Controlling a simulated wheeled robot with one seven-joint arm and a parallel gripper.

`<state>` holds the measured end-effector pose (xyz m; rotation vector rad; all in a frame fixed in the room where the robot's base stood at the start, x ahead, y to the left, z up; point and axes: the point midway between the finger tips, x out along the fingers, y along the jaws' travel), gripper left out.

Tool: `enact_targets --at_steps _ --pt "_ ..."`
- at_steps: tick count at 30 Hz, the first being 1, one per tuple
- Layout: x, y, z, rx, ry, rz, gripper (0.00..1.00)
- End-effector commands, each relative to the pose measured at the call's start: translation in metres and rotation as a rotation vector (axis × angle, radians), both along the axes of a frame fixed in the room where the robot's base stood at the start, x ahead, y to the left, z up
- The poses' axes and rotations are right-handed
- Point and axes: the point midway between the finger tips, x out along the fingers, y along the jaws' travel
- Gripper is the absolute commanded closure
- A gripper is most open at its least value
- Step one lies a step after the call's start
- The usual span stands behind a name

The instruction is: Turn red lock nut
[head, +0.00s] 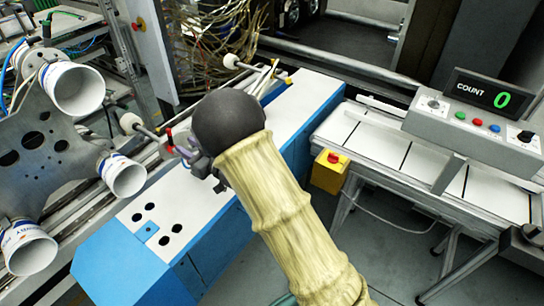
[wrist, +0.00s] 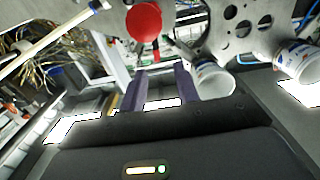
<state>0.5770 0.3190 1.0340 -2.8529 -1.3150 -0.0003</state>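A round red knob-like part, which looks like the red lock nut (wrist: 143,22), shows at the top of the wrist view, just above and beyond my fingertips. In the head view a small red part (head: 169,138) shows at the left edge of my gripper (head: 183,152); most of it is hidden. My gripper's two purple-grey fingers (wrist: 158,78) are apart with nothing between them. The red part appears apart from the fingers in the wrist view. The grey plate (head: 45,150) with several white cups stands left of my gripper.
A blue and white machine body (head: 160,255) lies under my arm. White-tipped rods (head: 130,122) stand close to my gripper.

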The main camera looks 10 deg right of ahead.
Motion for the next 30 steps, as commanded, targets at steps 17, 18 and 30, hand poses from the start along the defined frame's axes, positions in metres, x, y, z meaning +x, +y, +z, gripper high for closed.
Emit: enact_targets --at_steps 17,18,30 --pt "-0.044 -0.070 0.004 -0.031 0.022 -0.047 0.69" --pt "-0.041 -0.075 0.003 -0.047 0.035 -0.068 0.69" --pt "-0.026 -0.130 0.004 -0.192 0.174 -0.265 0.69"
